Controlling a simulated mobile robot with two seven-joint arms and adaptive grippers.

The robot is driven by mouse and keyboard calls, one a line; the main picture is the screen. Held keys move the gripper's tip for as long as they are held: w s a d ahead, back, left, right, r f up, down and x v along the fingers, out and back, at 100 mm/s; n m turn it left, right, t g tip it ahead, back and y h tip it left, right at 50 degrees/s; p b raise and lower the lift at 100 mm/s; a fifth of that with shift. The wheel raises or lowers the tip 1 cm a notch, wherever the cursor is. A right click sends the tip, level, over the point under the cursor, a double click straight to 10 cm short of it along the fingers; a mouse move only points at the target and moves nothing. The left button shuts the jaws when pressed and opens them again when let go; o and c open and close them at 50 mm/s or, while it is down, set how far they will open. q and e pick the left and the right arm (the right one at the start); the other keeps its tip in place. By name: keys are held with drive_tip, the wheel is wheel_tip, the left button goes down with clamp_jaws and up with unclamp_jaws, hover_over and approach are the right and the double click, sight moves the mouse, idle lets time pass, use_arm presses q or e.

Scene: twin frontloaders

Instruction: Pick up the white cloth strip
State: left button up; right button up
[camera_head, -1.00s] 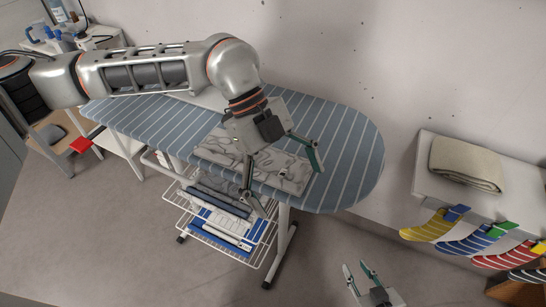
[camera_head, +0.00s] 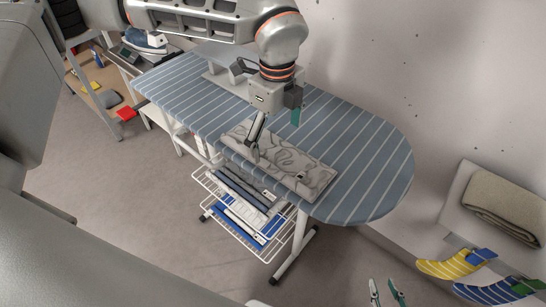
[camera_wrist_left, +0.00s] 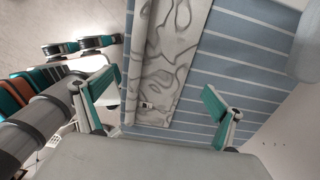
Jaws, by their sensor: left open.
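The cloth strip (camera_head: 300,172) is pale with grey marbling and lies flat along the near side of the striped ironing board (camera_head: 365,165). It has a small dark tag near its right end. It also shows in the left wrist view (camera_wrist_left: 165,60), running between the two fingers. My left gripper (camera_head: 276,132) is open and empty above the strip's far side; its fingers also show wide apart in the left wrist view (camera_wrist_left: 161,96). Whether a fingertip touches the strip is unclear. My right gripper (camera_head: 385,292) is open and empty at the bottom edge, low and away from the board.
A wire rack (camera_head: 240,215) with folded items hangs below the board. A shelf at right bears a folded beige towel (camera_head: 502,205), with striped socks (camera_head: 452,265) clipped along its front. An iron (camera_head: 145,40) stands at the back left. The board's right end is bare.

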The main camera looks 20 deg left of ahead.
sight(275, 155)
use_arm(q)
drive_tip(key=shift+f, duration=1.6)
drive_tip(key=shift+s, duration=0.1)
drive_tip(key=c, duration=2.4)
drive_tip(key=shift+o, duration=0.2)
